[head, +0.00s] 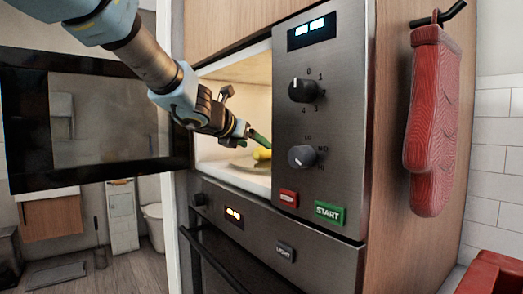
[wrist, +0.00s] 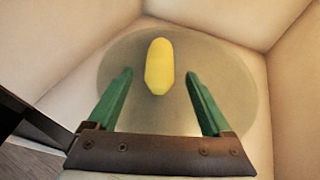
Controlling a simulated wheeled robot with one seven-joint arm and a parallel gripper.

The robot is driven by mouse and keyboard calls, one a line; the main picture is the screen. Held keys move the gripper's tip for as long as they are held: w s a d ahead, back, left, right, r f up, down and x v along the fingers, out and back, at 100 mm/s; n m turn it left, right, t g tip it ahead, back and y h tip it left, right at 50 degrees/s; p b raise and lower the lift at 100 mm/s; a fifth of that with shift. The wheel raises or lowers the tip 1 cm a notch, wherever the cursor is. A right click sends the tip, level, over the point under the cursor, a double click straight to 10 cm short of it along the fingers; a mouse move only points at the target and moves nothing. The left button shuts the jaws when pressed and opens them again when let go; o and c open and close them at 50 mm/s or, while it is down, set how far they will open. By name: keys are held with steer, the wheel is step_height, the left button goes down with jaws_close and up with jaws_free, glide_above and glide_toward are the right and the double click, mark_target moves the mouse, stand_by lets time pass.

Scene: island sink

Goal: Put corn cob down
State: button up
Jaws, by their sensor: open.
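The yellow corn cob (wrist: 159,66) lies on a round, see-through plate (wrist: 215,75) inside the microwave. In the wrist view it is ahead of my gripper (wrist: 160,78), between the lines of the two green fingers and touching neither. My gripper is open and empty. In the head view my gripper (head: 262,138) reaches into the lit microwave (head: 221,143) from the upper left. The corn cob (head: 262,154) shows there as a small yellow shape just below the fingers, partly hidden by the microwave's front panel.
The microwave door (head: 100,130) stands wide open to the left. The control panel (head: 316,110), with knobs and a green START button (head: 330,213), borders the opening on the right. An oven (head: 255,240) is below. A red oven mitt (head: 433,120) hangs at the right.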

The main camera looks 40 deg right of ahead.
steer(key=shift+v, duration=2.25)
steer(key=w+a+f+n+t+y, duration=0.25)
steer(key=w+a+f+n, duration=0.35)
steer(key=a+n, duration=0.3)
steer(key=w+a+f+n+t+y, duration=0.2)
steer(key=w+a+f+n+y, duration=0.25)
steer(key=w+a+n, duration=0.4)
steer(key=s+a+f+n+g+y, duration=0.1)
steer(key=a+f+n+y, duration=0.1)
steer(key=a+f+n, duration=0.35)
steer(key=s+a+f+n+y, duration=0.1)
steer(key=a+f+n, duration=0.2)
steer(key=a+n, duration=0.5)
steer(key=s+a+f+n+g+y, duration=0.1)
steer(key=s+a+f+n+g, duration=0.2)
steer(key=s+a+f+n, duration=0.3)
steer(key=s+a+f+n+g+y, duration=0.1)
steer(key=s+a+f+n+g, duration=0.2)
steer(key=s+a+f+n, duration=0.3)
steer(key=s+a+n, duration=0.2)
steer(key=a+n, duration=0.2)
steer(key=n, duration=0.2)
steer(key=shift+a+y, duration=0.3)
steer(key=shift+a, duration=0.05)
